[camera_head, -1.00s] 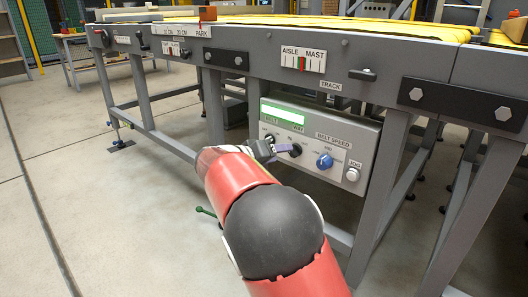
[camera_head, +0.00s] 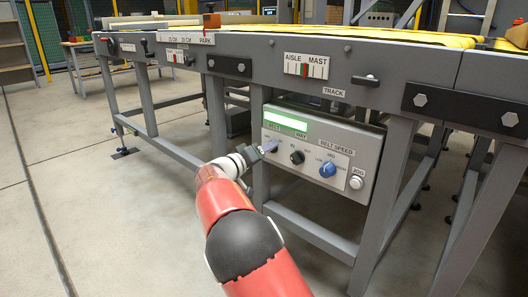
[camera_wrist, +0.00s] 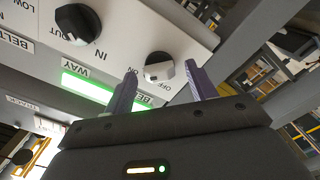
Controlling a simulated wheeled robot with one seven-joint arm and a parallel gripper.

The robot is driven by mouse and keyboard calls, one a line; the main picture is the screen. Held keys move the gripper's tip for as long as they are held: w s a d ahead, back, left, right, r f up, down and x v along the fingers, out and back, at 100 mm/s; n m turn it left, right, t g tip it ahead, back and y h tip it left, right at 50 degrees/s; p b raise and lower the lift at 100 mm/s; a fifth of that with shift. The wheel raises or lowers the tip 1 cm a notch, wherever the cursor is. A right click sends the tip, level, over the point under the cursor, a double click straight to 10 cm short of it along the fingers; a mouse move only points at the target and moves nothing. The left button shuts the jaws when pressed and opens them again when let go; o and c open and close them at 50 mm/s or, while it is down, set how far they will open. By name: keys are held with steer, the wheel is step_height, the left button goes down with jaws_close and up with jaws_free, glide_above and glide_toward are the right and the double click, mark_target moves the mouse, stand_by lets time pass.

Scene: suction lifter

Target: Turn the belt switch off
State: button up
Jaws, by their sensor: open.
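The belt switch is a small dark rotary knob with a pale lit face in the wrist view (camera_wrist: 158,68), above the BELT label, with OFF printed beside it. My gripper (camera_wrist: 162,82) is open, its two purple fingers on either side of the knob in that view. Contact with the knob cannot be made out. In the head view my gripper (camera_head: 268,147) is at the left of the control panel (camera_head: 343,140) and largely hides the belt switch.
The black WAY knob (camera_head: 297,157) is just right of my gripper, marked IN and OUT. A blue belt speed knob (camera_head: 327,168) and a JOG button (camera_head: 356,183) are further right. A green display (camera_head: 285,120) is above. A grey table leg (camera_head: 383,205) stands at right.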

steer(key=c, duration=1)
steer(key=shift+n, duration=0.4)
steer(key=n+p, duration=0.9)
steer(key=n, duration=0.8)
steer(key=shift+f, duration=0.15)
